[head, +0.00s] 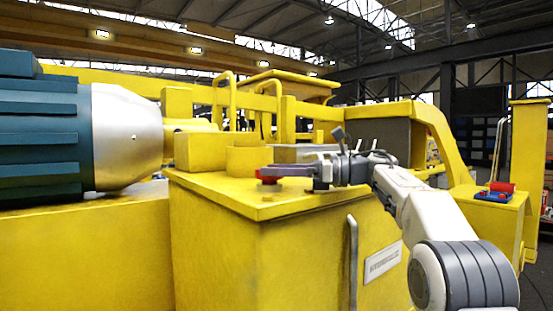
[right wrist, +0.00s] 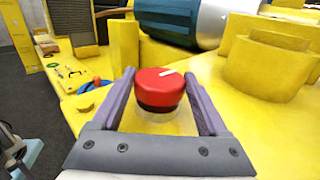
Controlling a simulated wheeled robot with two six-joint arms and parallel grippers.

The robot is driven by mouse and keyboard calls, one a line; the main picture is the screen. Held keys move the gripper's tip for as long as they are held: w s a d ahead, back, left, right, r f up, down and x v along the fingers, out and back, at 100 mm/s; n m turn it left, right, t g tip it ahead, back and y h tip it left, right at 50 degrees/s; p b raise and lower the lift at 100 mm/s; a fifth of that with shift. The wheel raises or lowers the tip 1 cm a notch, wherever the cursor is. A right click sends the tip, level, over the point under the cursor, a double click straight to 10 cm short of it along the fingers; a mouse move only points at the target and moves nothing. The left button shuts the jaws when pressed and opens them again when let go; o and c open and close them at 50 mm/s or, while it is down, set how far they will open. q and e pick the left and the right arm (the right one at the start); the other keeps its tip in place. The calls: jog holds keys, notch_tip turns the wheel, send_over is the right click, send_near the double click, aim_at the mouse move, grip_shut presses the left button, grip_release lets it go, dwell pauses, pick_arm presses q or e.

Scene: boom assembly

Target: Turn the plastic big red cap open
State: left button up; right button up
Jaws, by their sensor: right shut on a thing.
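The big red cap (right wrist: 160,87) is a round red knob with a white mark on top and a dark band below. It stands upright on a yellow surface. My right gripper (head: 280,171) reaches in from the right, low over the box top. In the right wrist view its two purple-grey fingers (right wrist: 158,80) lie on either side of the cap, closed on it. The cap's base is partly hidden in the head view. My left gripper is out of view.
The yellow box (head: 215,187) has a raised yellow cylinder (head: 247,160) behind the cap. A large blue motor with a silver end (head: 127,137) is at left. Red and blue parts (head: 495,195) sit on a yellow ledge at right. Space above the box top is open.

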jog(key=shift+r+n+g, duration=0.1)
jog(key=shift+n+g, duration=0.2)
jog(key=shift+g, duration=0.1)
jog(key=o, duration=1.3)
jog(key=shift+c, duration=0.2)
jog(key=d, duration=0.3)
jog(key=d+b, duration=0.1)
jog(key=d, duration=0.2)
jog(key=s+d, duration=0.1)
jog(key=d, duration=0.2)
jog(key=shift+s+d, duration=0.2)
jog(key=shift+d, duration=0.45)
jog(key=shift+a, duration=0.1)
